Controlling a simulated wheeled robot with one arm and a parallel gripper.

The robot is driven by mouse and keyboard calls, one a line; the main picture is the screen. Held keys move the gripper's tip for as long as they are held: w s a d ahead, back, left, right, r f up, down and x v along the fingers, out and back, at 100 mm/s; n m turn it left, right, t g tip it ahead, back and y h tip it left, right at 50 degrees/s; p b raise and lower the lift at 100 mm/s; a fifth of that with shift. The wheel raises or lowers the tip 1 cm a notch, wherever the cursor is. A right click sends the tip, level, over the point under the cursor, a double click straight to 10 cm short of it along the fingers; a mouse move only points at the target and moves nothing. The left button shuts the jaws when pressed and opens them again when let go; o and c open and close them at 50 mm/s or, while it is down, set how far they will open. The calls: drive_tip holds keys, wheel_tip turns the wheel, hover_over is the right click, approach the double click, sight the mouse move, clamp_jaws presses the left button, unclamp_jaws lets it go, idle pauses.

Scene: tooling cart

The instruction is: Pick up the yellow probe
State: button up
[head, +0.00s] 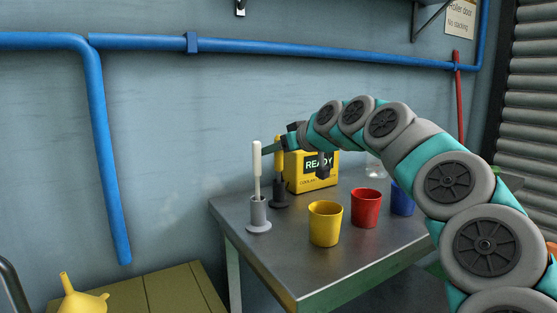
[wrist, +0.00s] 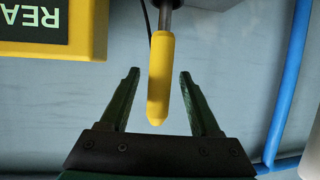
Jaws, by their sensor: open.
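The yellow probe (wrist: 161,78) shows in the wrist view, its handle between the two fingers of my open gripper (wrist: 159,74) with a gap on each side. A grey metal shaft continues from the handle at the top of that view. My gripper (head: 268,149) reaches in from the right at the height of the probe's upper part. I see no contact between fingers and handle.
A white-handled probe (head: 257,165) stands in a grey holder (head: 259,217) close in front. A yellow box reading READY (head: 305,178) is just to the right. Yellow (head: 325,224), red (head: 366,208) and blue (head: 402,200) cups stand on the grey cart top (head: 285,253).

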drive_tip(key=shift+x, duration=0.75)
clamp_jaws()
